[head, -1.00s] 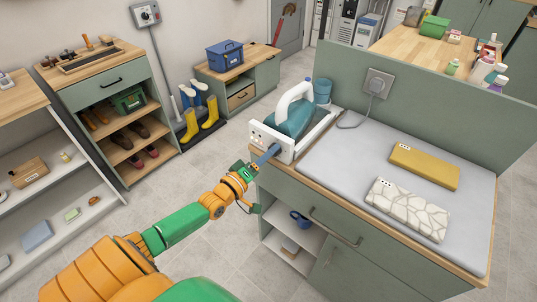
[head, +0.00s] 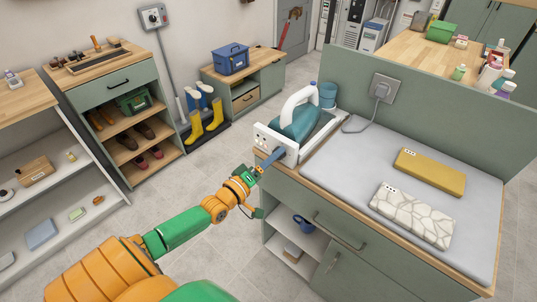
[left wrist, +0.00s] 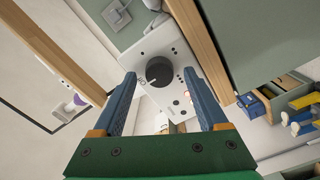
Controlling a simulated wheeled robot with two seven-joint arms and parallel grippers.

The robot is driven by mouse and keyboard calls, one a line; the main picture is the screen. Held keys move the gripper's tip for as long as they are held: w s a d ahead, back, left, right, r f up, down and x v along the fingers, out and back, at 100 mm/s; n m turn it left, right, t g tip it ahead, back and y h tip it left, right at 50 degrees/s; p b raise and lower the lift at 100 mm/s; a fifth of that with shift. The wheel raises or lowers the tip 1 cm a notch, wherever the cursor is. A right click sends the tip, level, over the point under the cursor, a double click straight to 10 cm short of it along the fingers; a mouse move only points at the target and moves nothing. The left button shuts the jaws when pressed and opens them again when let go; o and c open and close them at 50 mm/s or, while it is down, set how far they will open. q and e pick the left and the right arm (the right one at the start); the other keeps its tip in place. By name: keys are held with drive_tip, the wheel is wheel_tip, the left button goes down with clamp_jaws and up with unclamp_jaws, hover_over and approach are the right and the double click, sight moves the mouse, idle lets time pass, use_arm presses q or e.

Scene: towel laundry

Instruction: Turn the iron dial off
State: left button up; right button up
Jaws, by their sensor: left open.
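The iron (head: 300,122), teal with a white handle, rests in its white stand at the near left end of the ironing counter. The stand's white front panel (head: 264,142) faces my left arm. In the left wrist view, the round black dial (left wrist: 159,71) with a light pointer mark sits on this white panel (left wrist: 181,50). My left gripper (head: 279,153) is open at the panel, its blue fingers pointing at it. In the left wrist view, the dial appears between the fingertips; I cannot tell whether they touch it. In the head view the dial is not discernible. My right gripper is out of view.
A grey ironing pad (head: 345,165) holds a yellow folded towel (head: 430,172) and a white patterned one (head: 412,214). A cord runs to a wall socket (head: 383,88) on the green partition. Open shelves with a blue mug (head: 303,222) lie below the counter. The floor at left is clear.

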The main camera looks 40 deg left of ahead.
use_arm(q)
drive_tip(key=s, duration=0.6)
drive_tip(key=shift+s+a, duration=0.3)
drive_tip(key=s+f+m+g+y, duration=0.15)
drive_tip(key=s+f+g, duration=0.25)
drive_tip(key=f, duration=0.7)
drive_tip(key=s+f+m+g+y, duration=0.1)
drive_tip(key=s+f+m+g, duration=0.3)
drive_tip(key=f, duration=0.6)
drive_tip(key=s+d+f+m+g, duration=0.4)
drive_tip(key=s+f, duration=0.3)
drive_tip(key=s, duration=0.5)
drive_tip(key=s+d+f+m+g, duration=0.4)
drive_tip(key=s+d+f, duration=0.3)
drive_tip(key=s, duration=0.5)
drive_tip(key=shift+f+g+h, duration=0.45)
drive_tip(key=shift+f+g, duration=0.05)
drive_tip(key=shift+f, duration=0.2)
drive_tip(key=shift+s+d, duration=0.1)
